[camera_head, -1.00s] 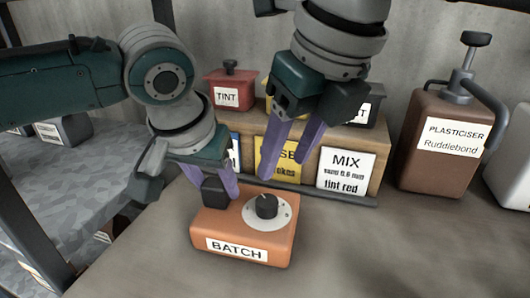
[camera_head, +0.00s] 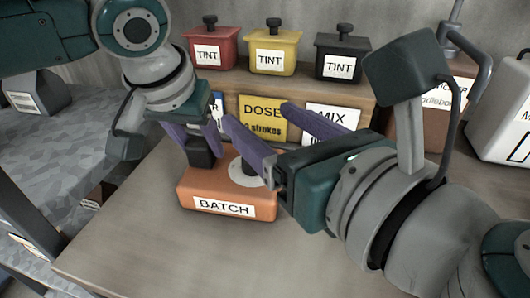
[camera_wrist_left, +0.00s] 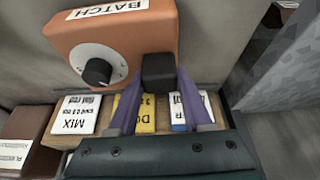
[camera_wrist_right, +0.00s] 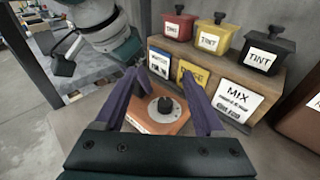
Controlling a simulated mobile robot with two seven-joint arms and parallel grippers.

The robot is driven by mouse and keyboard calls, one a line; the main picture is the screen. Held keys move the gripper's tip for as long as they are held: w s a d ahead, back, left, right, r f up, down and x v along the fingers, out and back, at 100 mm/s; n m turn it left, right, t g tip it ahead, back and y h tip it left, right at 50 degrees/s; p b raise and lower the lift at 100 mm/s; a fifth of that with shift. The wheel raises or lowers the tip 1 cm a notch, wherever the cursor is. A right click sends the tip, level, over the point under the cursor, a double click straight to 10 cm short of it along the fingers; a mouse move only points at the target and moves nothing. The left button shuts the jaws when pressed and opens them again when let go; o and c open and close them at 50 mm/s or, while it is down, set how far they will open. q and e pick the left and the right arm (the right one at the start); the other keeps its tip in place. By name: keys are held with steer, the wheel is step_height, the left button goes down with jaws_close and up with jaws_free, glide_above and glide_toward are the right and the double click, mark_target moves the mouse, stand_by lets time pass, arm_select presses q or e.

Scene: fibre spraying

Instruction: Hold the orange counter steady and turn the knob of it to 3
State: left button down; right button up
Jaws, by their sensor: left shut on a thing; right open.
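The orange counter (camera_head: 226,199), labelled BATCH, stands on the table. Its black block (camera_wrist_left: 159,72) is between the fingers of my left gripper (camera_head: 200,145), which is shut on it. The black knob (camera_wrist_left: 97,71) on a white dial shows in the left wrist view and also in the right wrist view (camera_wrist_right: 165,105). In the head view my right gripper hides most of the knob. My right gripper (camera_head: 266,132) is open, its purple fingers apart and tilted over the counter, with the knob between them in the right wrist view. The dial marks are too small to read.
Behind the counter is a wooden shelf (camera_head: 363,104) with DOSE and MIX cards. Red (camera_head: 211,49), yellow (camera_head: 272,49) and black (camera_head: 341,57) TINT pots stand on it. A brown plasticiser bottle (camera_head: 462,86) is at the right. The table front (camera_head: 150,245) is clear.

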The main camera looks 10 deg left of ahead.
mark_target(259, 180)
steer(key=s+d+f+g+h, duration=0.1)
steer(key=s+d+f+h, duration=0.25)
steer(key=f, duration=0.35)
steer(key=shift+m+y, duration=0.25)
steer(key=shift+m, duration=0.15)
steer(key=x, duration=1)
steer(key=shift+w+a, duration=0.2)
steer(key=shift+a, duration=0.2)
jaws_close()
